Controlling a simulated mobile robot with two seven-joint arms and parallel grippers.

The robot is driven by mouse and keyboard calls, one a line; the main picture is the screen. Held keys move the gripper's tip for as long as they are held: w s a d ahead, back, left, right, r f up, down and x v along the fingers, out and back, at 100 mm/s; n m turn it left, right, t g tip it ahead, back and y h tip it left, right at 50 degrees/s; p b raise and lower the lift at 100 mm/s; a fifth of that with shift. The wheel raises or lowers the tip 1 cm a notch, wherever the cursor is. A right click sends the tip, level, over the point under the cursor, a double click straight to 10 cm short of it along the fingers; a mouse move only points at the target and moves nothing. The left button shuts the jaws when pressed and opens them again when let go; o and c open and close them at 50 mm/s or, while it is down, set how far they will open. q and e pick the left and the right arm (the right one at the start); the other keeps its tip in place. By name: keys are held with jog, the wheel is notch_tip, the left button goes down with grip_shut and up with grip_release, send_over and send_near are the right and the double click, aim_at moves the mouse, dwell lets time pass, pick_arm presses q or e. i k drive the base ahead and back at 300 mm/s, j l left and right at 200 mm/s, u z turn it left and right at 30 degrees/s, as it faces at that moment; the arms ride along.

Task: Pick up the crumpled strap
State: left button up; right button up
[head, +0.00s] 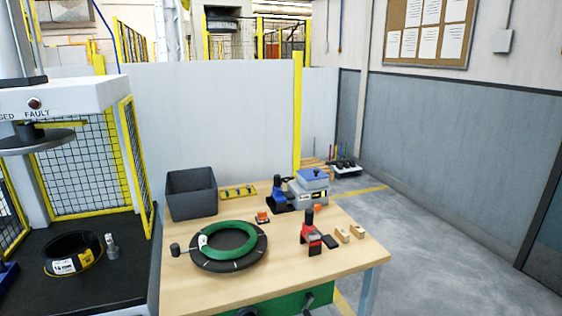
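I cannot make out a crumpled strap for certain anywhere in the head view. A green coil (230,254) lies flat on a black round turntable (259,255) on the wooden table (190,294), with a white tag at its left side. A small orange item (262,215) sits on a dark base behind the coil, and another orange item (317,208) lies farther right; both are too small to identify. The inside of the dark grey bin (193,202) is mostly hidden by its walls. Neither of my grippers can be recognised in view.
A red and black hand tool (311,238) and wooden blocks (342,235) stand at the table's right. A blue-grey device (308,189) and a yellow tray (238,192) are at the back. A black coil (72,252) lies in the fenced machine at left. Floor (435,245) at right is clear.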

aim_at(290, 178)
jog(key=i+l+z, duration=0.3)
jog(key=z, duration=0.2)
jog(key=i+l+z, duration=0.65)
jog(key=z, duration=0.2)
jog(key=i+l+z, duration=0.1)
jog(key=i+z, duration=0.45)
jog(key=z, duration=0.2)
jog(key=i+u, duration=0.2)
jog(key=i, duration=0.2)
jog(key=i+l+u, duration=0.2)
jog(key=i, duration=0.25)
jog(key=i+l+u, duration=0.2)
jog(key=i, duration=0.2)
jog(key=i+j+u, duration=0.15)
jog(key=i+u, duration=0.45)
jog(key=u, duration=0.2)
jog(key=i+u, duration=0.4)
jog(key=i+j+u, duration=0.1)
jog(key=i+u, duration=0.15)
jog(key=u, duration=0.15)
jog(key=i+u, duration=0.55)
jog(key=u, duration=0.25)
jog(key=i+u, duration=0.25)
jog(key=i+l+u, duration=0.25)
jog(key=i, duration=0.15)
jog(key=j, duration=0.1)
